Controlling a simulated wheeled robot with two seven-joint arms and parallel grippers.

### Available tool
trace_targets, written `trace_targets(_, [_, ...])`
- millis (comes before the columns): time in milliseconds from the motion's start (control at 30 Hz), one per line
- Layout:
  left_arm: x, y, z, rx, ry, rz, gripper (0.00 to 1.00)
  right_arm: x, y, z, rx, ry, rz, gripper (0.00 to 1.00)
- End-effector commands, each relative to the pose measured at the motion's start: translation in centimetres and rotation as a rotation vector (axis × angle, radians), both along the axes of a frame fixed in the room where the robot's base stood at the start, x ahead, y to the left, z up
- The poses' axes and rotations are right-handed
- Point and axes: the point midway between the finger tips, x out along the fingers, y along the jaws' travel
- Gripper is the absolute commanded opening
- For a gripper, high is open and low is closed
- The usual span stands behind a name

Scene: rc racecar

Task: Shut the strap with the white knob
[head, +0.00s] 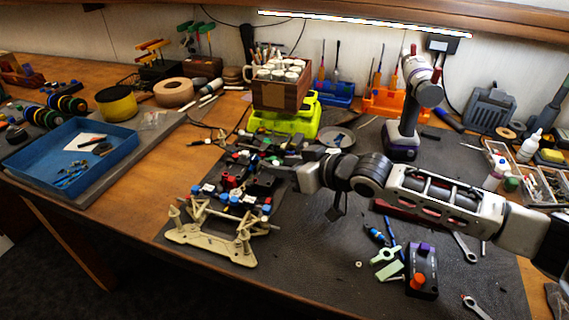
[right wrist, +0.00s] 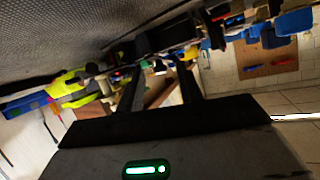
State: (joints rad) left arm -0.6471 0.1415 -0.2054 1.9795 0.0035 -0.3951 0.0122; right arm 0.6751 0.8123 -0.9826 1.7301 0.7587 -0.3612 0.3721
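The RC car (head: 262,183) lies across the middle of the dark mat, with a beige frame (head: 215,240) at its near end. Small red, blue and white parts sit on it. A small white part (head: 208,188) near the beige end may be the white knob, but the strap is too small to make out. My right gripper (head: 278,172) reaches in from the right, beside and partly over the car. In the right wrist view its two dark fingers (right wrist: 160,72) stand apart with nothing seen held between them. My left gripper is not in view.
A blue tray (head: 65,165) lies at the left. A lime-green stand with a wooden box (head: 281,92) stands behind the car, and a cordless driver (head: 408,115) behind my right arm. Wrenches (head: 465,247) and a dark control box (head: 422,272) lie at front right.

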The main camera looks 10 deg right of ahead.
Motion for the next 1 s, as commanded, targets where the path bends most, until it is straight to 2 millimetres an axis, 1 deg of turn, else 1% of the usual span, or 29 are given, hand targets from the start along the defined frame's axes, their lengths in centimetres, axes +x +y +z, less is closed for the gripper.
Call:
trace_targets(133, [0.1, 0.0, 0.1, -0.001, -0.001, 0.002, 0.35, 0.5, 0.4, -0.3, -0.001, 0.001, 0.000, 0.36])
trace_targets(367, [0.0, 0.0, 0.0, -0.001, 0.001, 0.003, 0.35, 0.5, 0.5, -0.3, -0.001, 0.001, 0.000, 0.36])
trace_targets(400, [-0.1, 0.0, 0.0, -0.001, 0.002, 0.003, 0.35, 0.5, 0.4, -0.3, -0.001, 0.001, 0.000, 0.31])
trace_targets(467, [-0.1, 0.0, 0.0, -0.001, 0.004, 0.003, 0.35, 0.5, 0.4, -0.3, -0.001, 0.001, 0.000, 0.14])
trace_targets(500, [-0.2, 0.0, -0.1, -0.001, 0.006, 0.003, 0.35, 0.5, 0.4, -0.3, -0.001, 0.001, 0.000, 0.03])
trace_targets(533, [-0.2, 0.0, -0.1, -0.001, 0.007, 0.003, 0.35, 0.5, 0.4, -0.3, -0.001, 0.001, 0.000, 0.00])
trace_targets(700, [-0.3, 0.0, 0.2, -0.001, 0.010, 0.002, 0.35, 0.6, 0.5, -0.1, -0.005, 0.004, 0.000, 0.00])
trace_targets(767, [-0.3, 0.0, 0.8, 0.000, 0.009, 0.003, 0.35, 0.6, 0.6, 0.2, -0.021, 0.015, 0.000, 0.00])
trace_targets(867, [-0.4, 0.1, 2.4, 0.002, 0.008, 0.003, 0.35, 0.8, 0.8, 0.8, -0.081, 0.054, 0.001, 0.00])
trace_targets(1000, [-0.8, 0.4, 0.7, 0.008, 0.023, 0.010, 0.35, 1.0, 1.1, 0.0, -0.181, 0.119, 0.002, 0.00])
